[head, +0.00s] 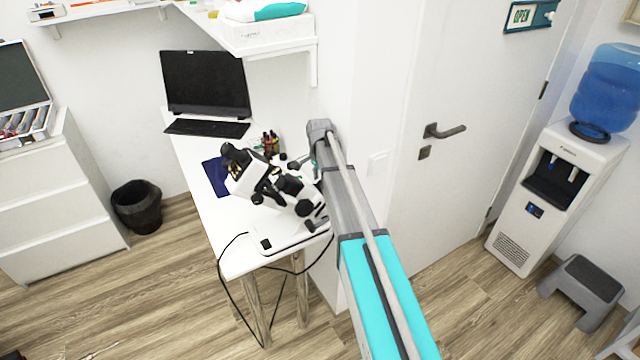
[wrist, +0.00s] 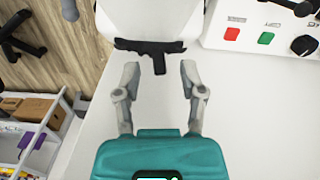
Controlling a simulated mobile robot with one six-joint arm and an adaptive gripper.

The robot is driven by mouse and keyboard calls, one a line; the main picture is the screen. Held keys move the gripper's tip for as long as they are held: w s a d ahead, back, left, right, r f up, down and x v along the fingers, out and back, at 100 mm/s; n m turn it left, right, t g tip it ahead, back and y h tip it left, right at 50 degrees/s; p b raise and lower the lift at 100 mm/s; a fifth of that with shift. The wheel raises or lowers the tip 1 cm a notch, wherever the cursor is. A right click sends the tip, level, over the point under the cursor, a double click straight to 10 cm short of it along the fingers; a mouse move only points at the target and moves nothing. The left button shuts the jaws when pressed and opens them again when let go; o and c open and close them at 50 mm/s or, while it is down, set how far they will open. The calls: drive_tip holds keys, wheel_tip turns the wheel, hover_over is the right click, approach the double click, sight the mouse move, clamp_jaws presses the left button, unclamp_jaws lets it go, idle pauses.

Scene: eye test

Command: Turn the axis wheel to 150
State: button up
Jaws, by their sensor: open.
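A white instrument with black knobs and black parts (head: 245,180) stands on a white table (head: 212,215); it looks like an eye-test device. A white body with a black T-shaped piece (wrist: 158,47) lies just ahead of the fingertips. At the upper right, a white panel carries a black round knob (wrist: 304,45). I cannot tell which part is the axis wheel, and no 150 mark is readable. My arm hides part of the instrument in the head view.
The panel has a red button (wrist: 235,20) and a green button (wrist: 265,38). A laptop (head: 205,84) stands at the table's back, with small bottles (head: 270,143) beside the instrument. A wall and a door (head: 440,190) are right of the table. A cable hangs off its front.

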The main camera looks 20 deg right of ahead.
drive_tip(key=shift+f, duration=0.2)
clamp_jaws()
idle(0.3)
